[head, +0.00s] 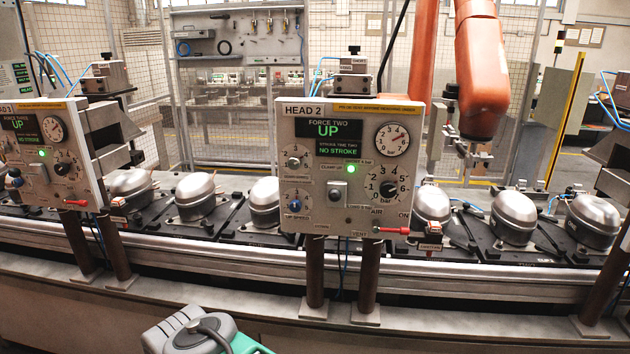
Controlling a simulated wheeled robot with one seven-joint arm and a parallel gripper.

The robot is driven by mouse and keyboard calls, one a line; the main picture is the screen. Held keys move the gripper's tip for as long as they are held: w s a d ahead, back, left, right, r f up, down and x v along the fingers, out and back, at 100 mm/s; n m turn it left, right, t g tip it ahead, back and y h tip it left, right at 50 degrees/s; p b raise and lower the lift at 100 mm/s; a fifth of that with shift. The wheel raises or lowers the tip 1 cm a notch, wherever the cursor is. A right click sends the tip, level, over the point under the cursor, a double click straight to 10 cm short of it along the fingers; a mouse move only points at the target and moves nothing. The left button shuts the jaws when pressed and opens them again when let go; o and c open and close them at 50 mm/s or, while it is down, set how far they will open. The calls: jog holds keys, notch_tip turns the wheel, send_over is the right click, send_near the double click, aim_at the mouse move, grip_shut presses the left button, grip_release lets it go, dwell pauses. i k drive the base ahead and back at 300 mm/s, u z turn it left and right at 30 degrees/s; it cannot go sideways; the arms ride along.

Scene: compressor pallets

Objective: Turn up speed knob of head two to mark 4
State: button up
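The HEAD 2 panel (341,215) stands on two brown posts in the middle of the head view. The blue up speed knob (294,205) is at its lower left, above a label that seems to read UP SPEED. Its scale and pointer are too small to read. Above it is a second small knob (294,161), whose label is too blurred to read for sure. A large black knob (389,188) with a numbered bar scale is on the right. My gripper does not show; a grey and green part of my arm is at the bottom edge, below and left of the panel.
The display (327,137) reads FORCE TWO, UP and NO STROKE, with a lit green lamp (351,169) below. A red-handled lever (393,230) juts out at the lower right. Compressors on pallets line the conveyor behind.

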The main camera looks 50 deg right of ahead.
aim_at(295, 206)
jog(key=z, duration=1.75)
jog(key=k, duration=1.1)
jog(key=u, duration=0.65)
jog(key=i, duration=0.4)
jog(key=u, duration=0.6)
jog(key=i, duration=0.85)
jog(key=u, duration=0.2)
